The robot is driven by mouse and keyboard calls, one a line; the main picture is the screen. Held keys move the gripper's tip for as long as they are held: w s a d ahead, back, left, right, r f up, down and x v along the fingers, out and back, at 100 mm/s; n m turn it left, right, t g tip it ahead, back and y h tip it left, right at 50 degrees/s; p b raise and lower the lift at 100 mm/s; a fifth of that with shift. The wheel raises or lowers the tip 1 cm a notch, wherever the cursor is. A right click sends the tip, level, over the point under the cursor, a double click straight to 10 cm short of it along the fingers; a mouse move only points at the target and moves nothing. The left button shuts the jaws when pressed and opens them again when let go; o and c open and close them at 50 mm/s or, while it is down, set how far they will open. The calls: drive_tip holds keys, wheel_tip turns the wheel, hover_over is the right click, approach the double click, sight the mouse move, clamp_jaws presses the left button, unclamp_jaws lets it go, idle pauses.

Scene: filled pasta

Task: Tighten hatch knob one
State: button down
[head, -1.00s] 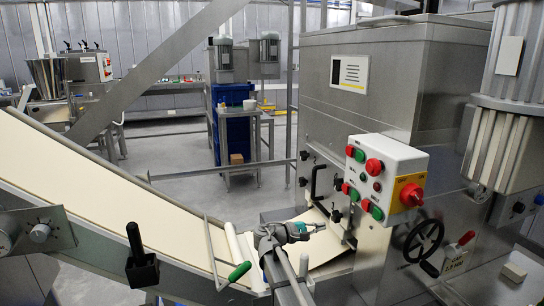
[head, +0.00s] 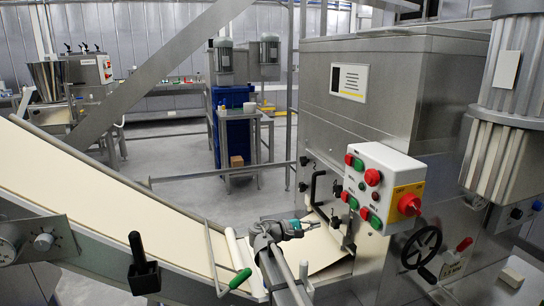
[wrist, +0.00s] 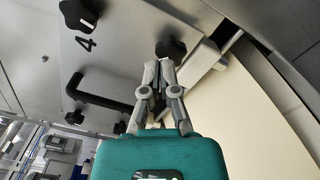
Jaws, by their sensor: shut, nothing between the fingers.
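My gripper (head: 317,225) is low in front of the steel hatch, beside the pale dough sheet, with its fingers towards the hatch. In the wrist view its grey fingers (wrist: 158,64) are together and empty. A black star-shaped knob (wrist: 172,47) is just beyond the fingertips; whether they touch it I cannot tell. Another black knob (wrist: 78,13) is at the upper left next to a painted "4" (wrist: 86,44). A black bar handle (wrist: 95,96) is on the hatch plate (wrist: 120,50). I cannot read which knob is number one.
The pale dough sheet (wrist: 225,120) runs beneath and beside my gripper. The control box (head: 379,185), with coloured buttons and a red switch, juts out to the right of the hatch. A black handwheel (head: 422,248) is below it.

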drive_tip(key=shift+d, duration=0.1)
drive_tip(key=shift+x, duration=3.45)
drive_tip(key=shift+w+f, duration=0.2)
drive_tip(key=shift+f, duration=0.05)
drive_tip(key=shift+s+f+b, duration=0.55)
drive_tip(key=shift+f+b, duration=0.45)
drive_tip(key=shift+b, duration=0.3)
drive_tip(key=shift+s+d, duration=0.2)
drive_tip(key=shift+s, duration=0.2)
drive_tip(key=shift+a, duration=0.15)
drive_tip(key=shift+v, duration=2.85)
drive_tip(key=shift+r, duration=0.15)
